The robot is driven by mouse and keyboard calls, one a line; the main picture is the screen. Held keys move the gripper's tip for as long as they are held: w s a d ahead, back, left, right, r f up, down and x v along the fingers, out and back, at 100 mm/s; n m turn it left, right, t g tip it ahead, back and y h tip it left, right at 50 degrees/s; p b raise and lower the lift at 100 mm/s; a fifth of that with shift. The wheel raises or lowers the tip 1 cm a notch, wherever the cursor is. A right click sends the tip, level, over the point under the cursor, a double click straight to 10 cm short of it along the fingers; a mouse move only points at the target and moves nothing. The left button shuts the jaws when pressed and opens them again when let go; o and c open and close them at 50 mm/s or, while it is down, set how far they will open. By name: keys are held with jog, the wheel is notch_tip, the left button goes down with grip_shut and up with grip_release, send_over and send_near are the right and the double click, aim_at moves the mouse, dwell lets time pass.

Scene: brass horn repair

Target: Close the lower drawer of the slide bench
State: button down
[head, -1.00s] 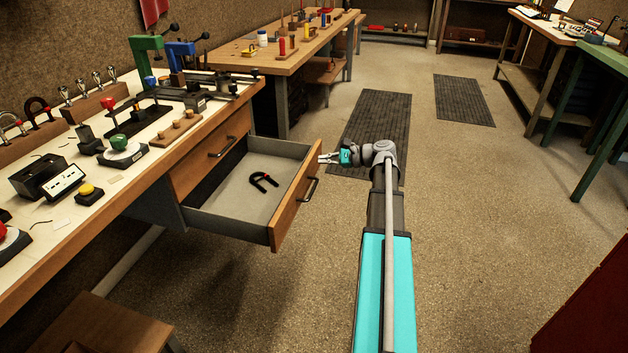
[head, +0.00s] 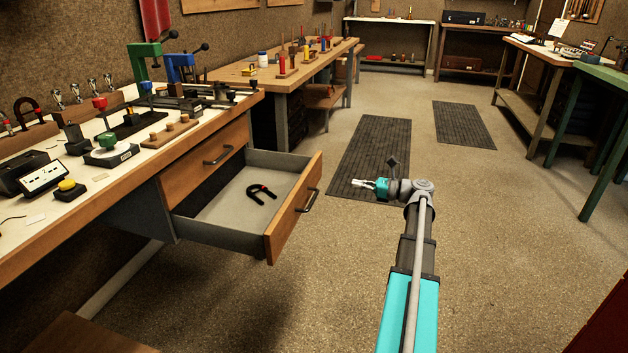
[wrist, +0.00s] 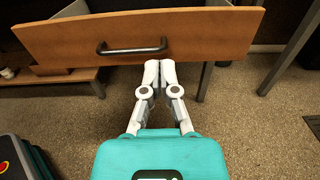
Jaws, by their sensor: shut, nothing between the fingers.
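The lower drawer (head: 293,212) of the slide bench (head: 106,213) stands pulled out, with a wooden front and a dark bar handle (head: 308,201).
The bench top carries presses, a green knob stand (head: 108,143) and a yellow button (head: 68,187). A second bench (head: 283,75) stands behind. A dark floor mat (head: 370,150) lies beyond my gripper. Open floor is around my arm.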

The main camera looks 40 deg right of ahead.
aim_at(307, 176)
jog(key=x, duration=1.4)
jog(key=shift+w, duration=0.1)
dwell(0.7)
